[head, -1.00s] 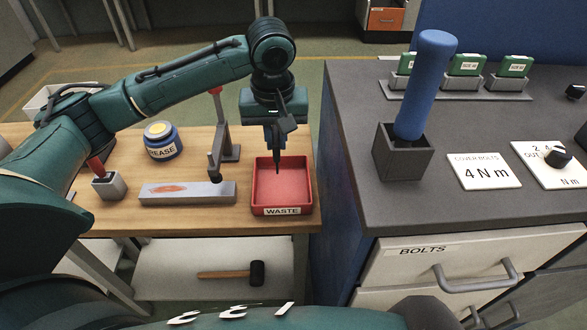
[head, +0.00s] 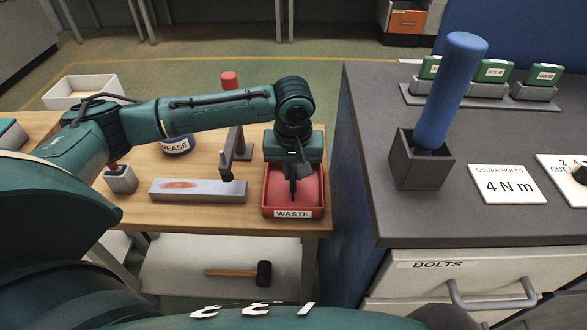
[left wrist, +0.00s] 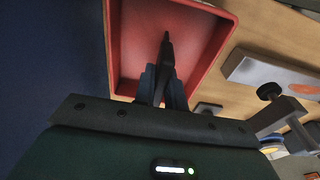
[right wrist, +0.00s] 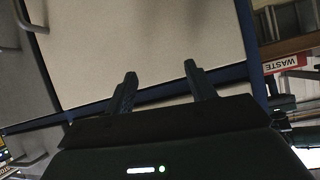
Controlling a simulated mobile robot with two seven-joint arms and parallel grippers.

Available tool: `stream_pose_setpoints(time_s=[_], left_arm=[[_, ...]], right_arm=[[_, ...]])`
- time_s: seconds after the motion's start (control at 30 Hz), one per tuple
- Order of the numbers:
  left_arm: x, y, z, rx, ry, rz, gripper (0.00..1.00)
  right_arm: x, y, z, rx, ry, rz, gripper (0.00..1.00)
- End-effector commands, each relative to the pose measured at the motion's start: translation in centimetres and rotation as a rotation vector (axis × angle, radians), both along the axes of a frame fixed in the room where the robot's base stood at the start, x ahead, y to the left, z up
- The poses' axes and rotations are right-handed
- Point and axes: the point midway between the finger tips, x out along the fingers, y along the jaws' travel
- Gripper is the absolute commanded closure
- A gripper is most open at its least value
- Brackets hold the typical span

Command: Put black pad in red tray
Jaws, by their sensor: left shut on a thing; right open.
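The red tray (head: 270,203), labelled WASTE, sits at the right front corner of the wooden bench. It also shows in the left wrist view (left wrist: 205,80). My left gripper (head: 293,190) points down over the tray, its tips low within the tray's outline. It is shut on a thin dark piece, seen edge-on as the black pad (left wrist: 167,46) in the left wrist view. The fingers hide much of the pad, and I cannot tell whether it touches the tray floor. My right gripper (right wrist: 160,74) is open and empty, facing a pale drawer front.
Left of the tray are a grey stone block (head: 198,191), a dark clamp-like stand (head: 232,155) and a grease jar (head: 176,147). The grey counter (head: 400,222) with a blue-handled holder (head: 421,170) rises to the right. A hammer (head: 240,272) lies on the shelf below.

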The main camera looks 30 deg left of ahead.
Motion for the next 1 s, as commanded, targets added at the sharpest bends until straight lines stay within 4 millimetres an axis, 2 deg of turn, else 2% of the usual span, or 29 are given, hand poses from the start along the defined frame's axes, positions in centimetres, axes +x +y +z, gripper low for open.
stream_pose_setpoints(time_s=[0.2,0.23,0.5,0.77,0.87,1.0], left_arm=[[0.0,-0.1,-0.1,0.000,0.001,-0.001,1.00],[0.0,0.0,-0.1,-0.001,0.001,-0.001,0.86],[0.0,0.0,-0.1,-0.001,0.000,-0.001,0.66],[0.1,0.0,0.1,0.000,-0.002,0.000,0.66],[0.0,-0.1,1.1,-0.001,-0.004,0.000,0.66],[-0.3,-0.2,3.8,-0.002,-0.004,0.000,0.66]], right_arm=[[0.1,0.0,0.4,-0.003,-0.005,0.001,0.45],[0.1,-0.1,0.3,-0.004,-0.004,0.001,0.45],[0.1,-0.2,0.2,-0.011,-0.006,0.007,0.45],[0.1,-0.2,0.0,-0.011,-0.005,0.008,0.45],[0.1,-0.2,0.2,-0.010,-0.004,0.008,0.45],[0.0,-0.2,0.4,-0.015,-0.006,0.009,0.45]])
